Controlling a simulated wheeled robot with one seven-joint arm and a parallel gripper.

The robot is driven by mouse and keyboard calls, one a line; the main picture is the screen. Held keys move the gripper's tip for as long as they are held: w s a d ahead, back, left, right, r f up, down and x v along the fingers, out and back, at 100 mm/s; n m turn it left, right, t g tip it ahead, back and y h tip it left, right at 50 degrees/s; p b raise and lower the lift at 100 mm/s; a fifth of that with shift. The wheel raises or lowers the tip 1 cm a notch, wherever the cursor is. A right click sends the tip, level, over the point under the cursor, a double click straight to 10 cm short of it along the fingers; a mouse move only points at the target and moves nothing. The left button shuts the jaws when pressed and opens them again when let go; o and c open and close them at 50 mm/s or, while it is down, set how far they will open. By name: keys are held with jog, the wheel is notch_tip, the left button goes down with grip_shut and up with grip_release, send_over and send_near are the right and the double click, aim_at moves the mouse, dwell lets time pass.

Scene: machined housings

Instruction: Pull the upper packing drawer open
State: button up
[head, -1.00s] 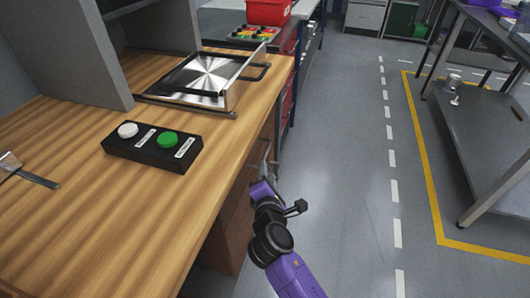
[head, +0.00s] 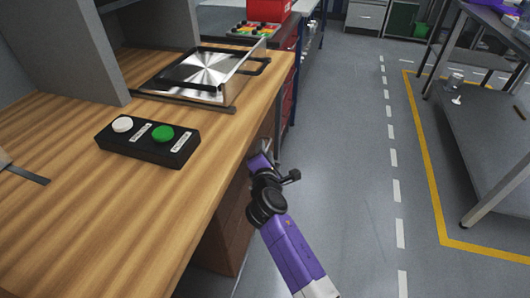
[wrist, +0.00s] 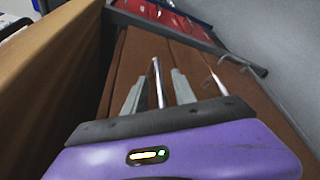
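The brown drawer fronts lie under the wooden worktop; the upper packing drawer (wrist: 138,52) is the one nearest the worktop in the wrist view. Its silver bar handle (wrist: 156,76) runs between the two grey fingers of my gripper (wrist: 158,84). The fingers are apart, with a gap visible on each side of the bar. The drawer looks closed. In the head view my gripper (head: 262,158) is beside the bench front, just below the worktop edge, and its fingertips are mostly hidden.
A second bar handle (wrist: 217,82) is to the right in the wrist view. The wooden worktop (head: 125,215) carries a black button box (head: 148,143) and a metal tray-like fixture (head: 205,72). The floor (head: 340,150) to the right is clear up to a grey table (head: 490,130).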

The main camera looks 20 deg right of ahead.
grip_shut()
dwell(1.4)
